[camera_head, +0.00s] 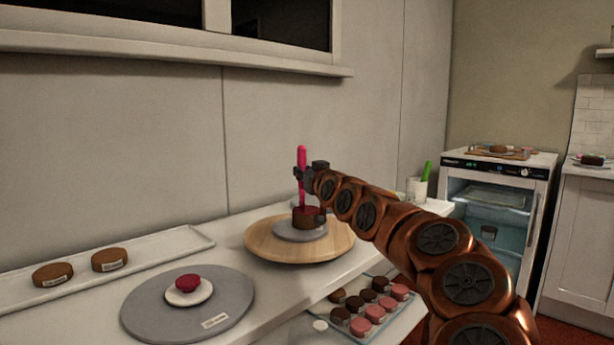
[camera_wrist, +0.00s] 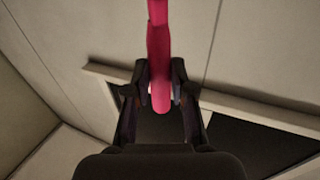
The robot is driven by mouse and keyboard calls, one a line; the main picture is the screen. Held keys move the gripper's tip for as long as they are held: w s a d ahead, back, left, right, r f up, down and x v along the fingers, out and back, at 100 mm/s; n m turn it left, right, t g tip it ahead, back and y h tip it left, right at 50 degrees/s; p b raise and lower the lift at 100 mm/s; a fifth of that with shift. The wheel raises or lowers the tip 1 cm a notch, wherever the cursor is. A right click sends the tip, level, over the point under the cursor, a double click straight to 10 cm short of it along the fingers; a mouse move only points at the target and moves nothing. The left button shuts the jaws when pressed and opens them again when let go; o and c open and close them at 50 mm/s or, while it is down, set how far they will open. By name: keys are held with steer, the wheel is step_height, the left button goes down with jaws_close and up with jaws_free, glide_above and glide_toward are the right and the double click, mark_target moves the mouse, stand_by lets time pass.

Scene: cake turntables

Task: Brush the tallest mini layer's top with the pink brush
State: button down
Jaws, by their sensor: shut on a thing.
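My gripper (camera_head: 311,172) is shut on the pink brush (camera_head: 302,160), which it holds upright. In the wrist view, the pink handle (camera_wrist: 159,60) runs between my gripper's fingers (camera_wrist: 160,92). The brush's lower end comes down over a dark brown mini layer (camera_head: 312,222). Whether the bristles touch its top is too small to tell. This layer sits on a grey disc (camera_head: 290,232) on a wooden turntable (camera_head: 265,248). Two lower brown mini layers (camera_head: 53,274) (camera_head: 109,260) lie on a white tray (camera_head: 190,240) at the left.
A grey turntable (camera_head: 140,308) holds a small white dish (camera_head: 190,296) with something red (camera_head: 188,282). A lower tray (camera_head: 395,318) holds several brown and pink pieces. A cup (camera_head: 416,190) with a green-handled tool (camera_head: 426,171) stands behind my arm, near a glass-fronted fridge (camera_head: 500,165).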

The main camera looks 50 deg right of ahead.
steer(key=shift+s+a+b, duration=0.15)
steer(key=shift+a+b, duration=0.65)
steer(key=shift+b, duration=0.1)
steer(key=shift+s+d, duration=0.2)
steer(key=shift+d, duration=0.55)
steer(key=shift+s+d, duration=0.15)
steer(key=shift+d, duration=0.6)
stand_by(1.0)
steer(key=shift+w, duration=0.1)
steer(key=shift+a+r, duration=0.1)
steer(key=shift+r, duration=0.05)
step_height(320, 180, up, 7)
steer(key=p, duration=0.3)
steer(key=shift+p, duration=0.3)
